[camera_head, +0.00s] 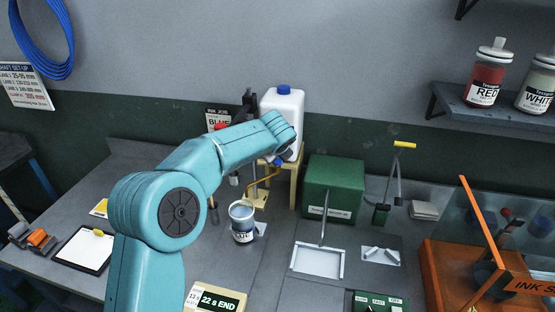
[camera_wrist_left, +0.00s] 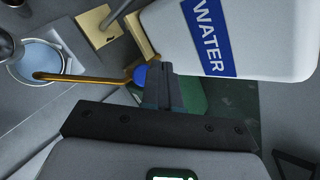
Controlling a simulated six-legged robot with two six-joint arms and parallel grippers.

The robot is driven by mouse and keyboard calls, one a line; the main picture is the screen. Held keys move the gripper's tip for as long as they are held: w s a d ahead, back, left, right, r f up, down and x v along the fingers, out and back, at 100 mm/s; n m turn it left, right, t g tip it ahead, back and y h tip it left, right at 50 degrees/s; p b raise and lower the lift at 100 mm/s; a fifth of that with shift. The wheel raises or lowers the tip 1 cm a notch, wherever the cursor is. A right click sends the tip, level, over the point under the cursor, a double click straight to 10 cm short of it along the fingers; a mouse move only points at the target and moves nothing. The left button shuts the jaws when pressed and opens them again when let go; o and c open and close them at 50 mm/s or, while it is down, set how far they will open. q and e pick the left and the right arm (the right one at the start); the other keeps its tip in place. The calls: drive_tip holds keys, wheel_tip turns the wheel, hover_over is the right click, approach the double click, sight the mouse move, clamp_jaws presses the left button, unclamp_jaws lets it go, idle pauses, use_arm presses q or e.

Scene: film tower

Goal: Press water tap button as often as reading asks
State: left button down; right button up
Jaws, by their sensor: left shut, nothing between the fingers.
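The white water container (camera_head: 284,112) with a blue cap stands on a cream stand at the back wall. In the left wrist view its blue WATER label (camera_wrist_left: 208,32) shows. Below it is the round blue tap button (camera_wrist_left: 139,75), with a brass spout (camera_wrist_left: 85,77) running left over a cup (camera_wrist_left: 38,60). The cup (camera_head: 242,222) holds a pale blue-grey content. My left gripper (camera_wrist_left: 158,72) is shut and empty, its tips close beside the button; I cannot tell whether they touch. In the head view the arm mostly hides them. My right gripper is not in view.
A card (camera_head: 218,299) reading "22 s END" lies at the front. A green box (camera_head: 333,186) stands right of the container, and an orange frame (camera_head: 480,270) farther right. A clipboard (camera_head: 85,250) lies left. A shelf (camera_head: 500,112) holds red and white jars.

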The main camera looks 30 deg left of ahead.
sight(277, 163)
use_arm(q)
wheel_tip(277, 163, up, 5)
drive_tip(key=p, duration=0.5)
drive_tip(key=shift+r, duration=0.1)
idle(2.4)
